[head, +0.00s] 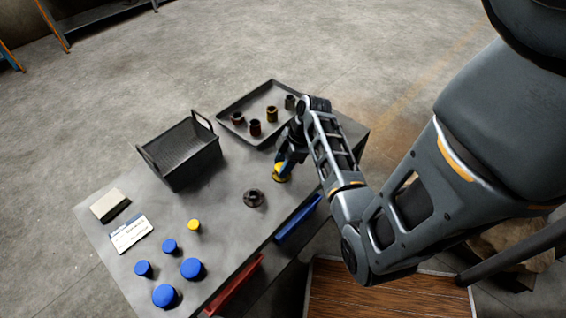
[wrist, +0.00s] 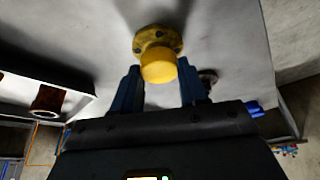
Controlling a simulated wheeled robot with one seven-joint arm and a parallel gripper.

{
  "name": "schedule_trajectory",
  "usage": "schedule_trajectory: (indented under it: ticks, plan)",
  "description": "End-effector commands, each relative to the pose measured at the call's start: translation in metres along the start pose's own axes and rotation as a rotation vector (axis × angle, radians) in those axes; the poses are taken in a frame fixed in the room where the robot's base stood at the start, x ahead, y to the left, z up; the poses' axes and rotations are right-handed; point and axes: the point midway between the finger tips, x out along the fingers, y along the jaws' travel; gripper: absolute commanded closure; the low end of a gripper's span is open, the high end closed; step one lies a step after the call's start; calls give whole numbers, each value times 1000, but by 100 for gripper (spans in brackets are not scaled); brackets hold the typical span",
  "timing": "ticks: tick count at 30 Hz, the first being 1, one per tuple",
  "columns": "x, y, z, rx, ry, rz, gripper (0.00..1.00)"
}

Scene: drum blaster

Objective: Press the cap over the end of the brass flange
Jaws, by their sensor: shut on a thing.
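The brass flange (wrist: 158,38) stands on the grey table, its round foot with bolt holes showing in the wrist view. It also shows in the head view (head: 279,178) as a small yellow shape under my gripper. The yellow cap (wrist: 158,70) lies between my blue fingers, in line with the flange's end and overlapping it in the wrist view. I cannot tell how far it is over the end. My gripper (head: 285,166) is shut on the cap; its fingers (wrist: 160,88) stand on either side. In the head view my gripper mostly hides the cap.
A dark flange (head: 254,198) stands close by. A tray (head: 236,104) with several pipe pieces is behind, and a black basket (head: 186,152) is to the left. Several blue caps (head: 192,268) and a smaller yellow cap (head: 194,225) lie at the front left.

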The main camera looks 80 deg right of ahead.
Motion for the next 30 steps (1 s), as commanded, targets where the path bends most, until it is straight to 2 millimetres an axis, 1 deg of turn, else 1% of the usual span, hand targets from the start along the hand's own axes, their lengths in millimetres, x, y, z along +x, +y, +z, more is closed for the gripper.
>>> schedule_trajectory:
  ticks: [29,30]
  plan:
    - [6,0,3,0,0,0,86]
    - [5,0,3,1,0,0,56]
